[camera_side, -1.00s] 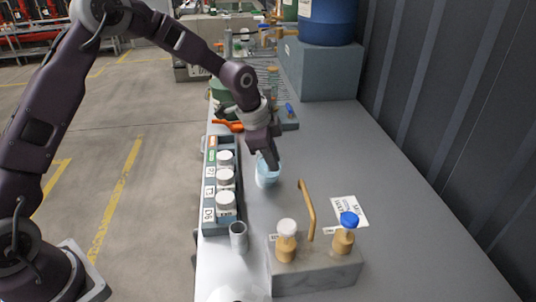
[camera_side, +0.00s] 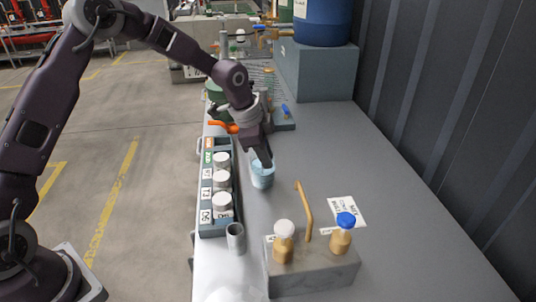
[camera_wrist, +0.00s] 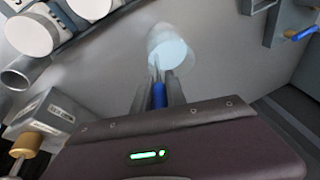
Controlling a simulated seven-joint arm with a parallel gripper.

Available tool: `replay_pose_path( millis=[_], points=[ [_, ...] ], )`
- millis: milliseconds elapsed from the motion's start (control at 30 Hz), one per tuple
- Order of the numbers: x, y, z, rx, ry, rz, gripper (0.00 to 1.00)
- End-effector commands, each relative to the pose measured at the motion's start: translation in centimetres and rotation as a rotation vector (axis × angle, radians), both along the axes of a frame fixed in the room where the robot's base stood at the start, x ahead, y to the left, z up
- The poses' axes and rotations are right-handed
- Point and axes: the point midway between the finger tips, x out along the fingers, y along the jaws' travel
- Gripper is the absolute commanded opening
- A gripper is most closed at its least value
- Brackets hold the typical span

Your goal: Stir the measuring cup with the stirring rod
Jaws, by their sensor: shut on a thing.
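The measuring cup (camera_side: 262,178) is a pale blue cup standing upright on the grey counter. In the wrist view its round opening (camera_wrist: 172,48) faces me just beyond my fingertips. My gripper (camera_side: 266,160) is tilted down directly over the cup. In the wrist view my gripper (camera_wrist: 160,92) is shut on the stirring rod (camera_wrist: 159,96), whose blue part shows between the fingers. The rod's thin far end reaches to the cup opening. How deep it goes, and whether it touches the cup wall, I cannot tell.
A rack (camera_side: 207,229) with several white-capped jars stands left of the cup, with a grey tube (camera_side: 236,238) near its front. A grey block (camera_side: 315,272) with two bottles and a tan bent rod (camera_side: 304,208) is in front. The counter's right side is mostly clear.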

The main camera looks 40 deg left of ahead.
Motion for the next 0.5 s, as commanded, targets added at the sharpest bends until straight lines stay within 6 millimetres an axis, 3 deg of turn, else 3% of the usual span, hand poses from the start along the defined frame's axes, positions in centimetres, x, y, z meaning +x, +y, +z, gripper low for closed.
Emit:
replay_pose_path(
  millis=[267, 500],
  points=[
    [-0.3, 0.0, -0.2, 0.002, 0.006, 0.001, 0.0],
    [-0.5, -0.4, 2.0, 0.001, 0.002, 0.001, 0.0]
  ],
)
